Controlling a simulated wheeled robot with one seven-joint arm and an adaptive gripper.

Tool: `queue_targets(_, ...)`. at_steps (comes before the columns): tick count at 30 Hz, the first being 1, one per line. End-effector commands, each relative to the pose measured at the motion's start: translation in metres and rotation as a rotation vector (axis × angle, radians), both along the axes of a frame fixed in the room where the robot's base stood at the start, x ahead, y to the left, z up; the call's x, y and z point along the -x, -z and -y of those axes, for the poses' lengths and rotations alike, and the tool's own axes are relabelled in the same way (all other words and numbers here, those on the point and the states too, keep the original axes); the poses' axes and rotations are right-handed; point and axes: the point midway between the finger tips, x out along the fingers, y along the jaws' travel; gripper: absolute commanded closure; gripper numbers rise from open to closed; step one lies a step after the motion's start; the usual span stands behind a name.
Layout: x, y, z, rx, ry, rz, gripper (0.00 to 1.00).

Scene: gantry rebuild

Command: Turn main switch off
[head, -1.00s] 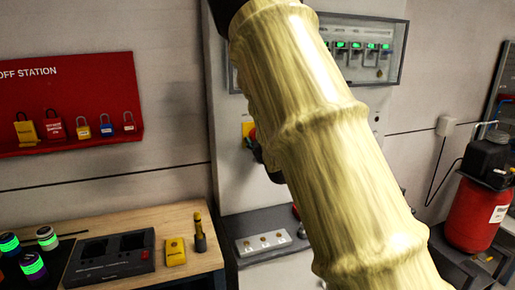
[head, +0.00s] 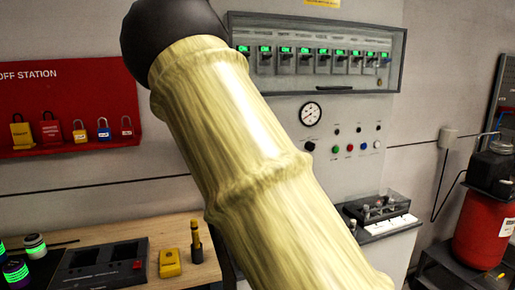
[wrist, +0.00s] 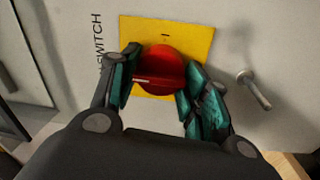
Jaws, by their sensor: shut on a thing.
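The main switch is a round red knob (wrist: 160,72) on a yellow square plate (wrist: 193,38), seen in the wrist view on a pale cabinet front. Part of a label reading "SWITCH" runs up beside the plate. My gripper (wrist: 158,84) has its two dark teal fingers on either side of the red knob, shut on it. A small mark shows on the plate above the knob. In the head view my arm hides the switch and the gripper.
A metal handle (wrist: 254,90) sticks out right of the switch. In the head view, a panel with several green-lit breakers (head: 318,60), a gauge (head: 310,113) and buttons is behind my arm. A red lockout board (head: 68,105) and a wooden bench (head: 150,235) are left, a red tank (head: 482,225) right.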

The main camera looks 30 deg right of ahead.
Motion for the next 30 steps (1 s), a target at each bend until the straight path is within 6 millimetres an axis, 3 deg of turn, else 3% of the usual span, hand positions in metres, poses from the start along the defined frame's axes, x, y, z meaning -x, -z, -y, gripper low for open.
queue_targets(10, 0.000, 0.002, 0.000, 0.001, 0.000, -0.004, 0.78)
queue_targets(11, 0.000, 0.002, 0.000, 0.001, 0.001, -0.004, 0.48)
queue_targets(14, 0.000, 0.002, 0.000, 0.001, 0.001, -0.004, 0.32)
queue_targets(24, 0.001, 0.001, 0.000, 0.001, 0.001, -0.001, 0.32)
queue_targets(30, 0.019, 0.002, -0.004, 0.001, 0.001, -0.001, 0.32)
